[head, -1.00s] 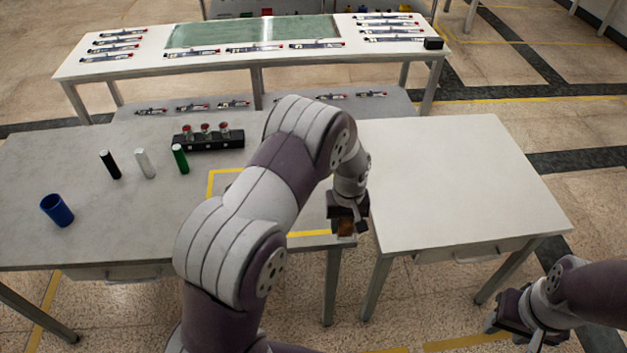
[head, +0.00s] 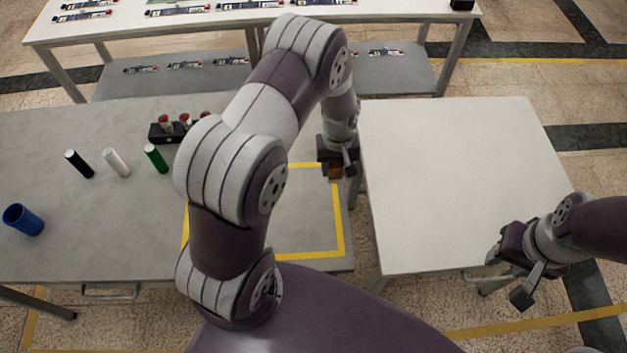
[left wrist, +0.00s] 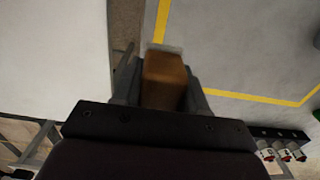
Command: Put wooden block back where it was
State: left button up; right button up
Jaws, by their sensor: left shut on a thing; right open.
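The wooden block (head: 336,172) is brown and held in my left gripper (head: 337,168), over the right edge of the grey table near the yellow-taped square (head: 341,225). In the left wrist view the block (left wrist: 164,80) sits between the two fingers of the left gripper (left wrist: 160,88). The gripper is shut on it. My own arm hides part of the taped square. My right gripper (head: 507,280) is open and empty, near the front right of the white table.
The white table (head: 450,180) is bare, with a gap between it and the grey table (head: 60,240). On the grey table are a blue cup (head: 23,220), black (head: 79,164), white (head: 116,163) and green (head: 156,159) cylinders, and a black rack (head: 165,134) with red-topped items.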

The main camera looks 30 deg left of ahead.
pick_arm(q)
jog(key=p, duration=0.1)
send_near(312, 197)
jog(key=shift+w+d+f, duration=0.35)
jog(key=shift+d+f, duration=0.15)
jog(key=shift+d, duration=0.05)
jog(key=shift+s+a+f, duration=0.1)
jog(key=shift+a+f, duration=0.2)
jog(key=shift+f, duration=0.25)
jog(key=shift+s+a+f, duration=0.1)
jog(key=shift+a+f, duration=0.2)
jog(key=shift+f, duration=0.2)
notch_tip(312, 197, down, 3)
jog(key=shift+s+d+p, duration=0.1)
jog(key=shift+s+p, duration=0.05)
jog(key=shift+p, duration=0.3)
jog(key=shift+f, duration=0.25)
pick_arm(e)
notch_tip(312, 197, up, 3)
jog(key=shift+f, duration=0.2)
pick_arm(q)
jog(key=shift+f, duration=0.15)
pick_arm(e)
jog(key=shift+f, duration=0.1)
pick_arm(q)
jog(key=o, duration=1.2)
